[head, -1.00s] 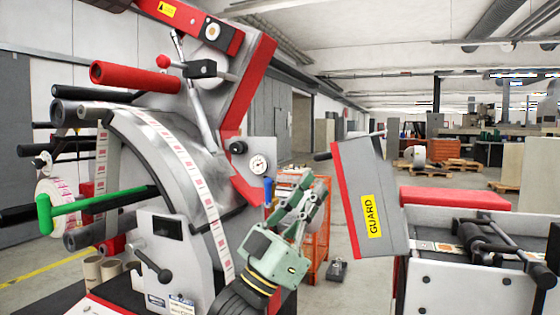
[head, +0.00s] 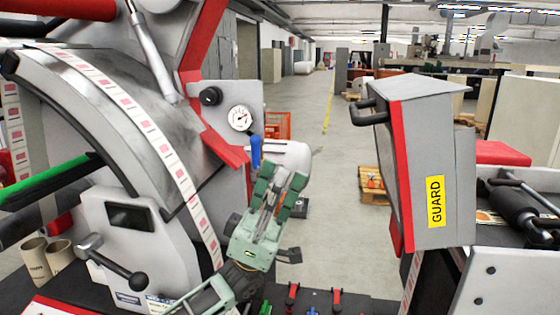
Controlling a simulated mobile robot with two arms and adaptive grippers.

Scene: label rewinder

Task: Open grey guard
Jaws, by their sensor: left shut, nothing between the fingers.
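The grey guard (head: 428,160) stands at the right in the head view. It is a tilted grey box with a red edge strip and a yellow GUARD label (head: 436,202). Its black handle (head: 367,111) sticks out from its upper left side. My left gripper (head: 283,180) is green, shut and empty. It shows left of the guard and lower than the handle, apart from both. My right gripper is not in view.
The rewinder's grey curved body (head: 120,130) with its label strip fills the left. A pressure gauge (head: 240,118) and a blue lever (head: 256,152) show just behind my gripper. Black rollers (head: 515,205) lie right of the guard. The picture between gripper and guard shows open floor.

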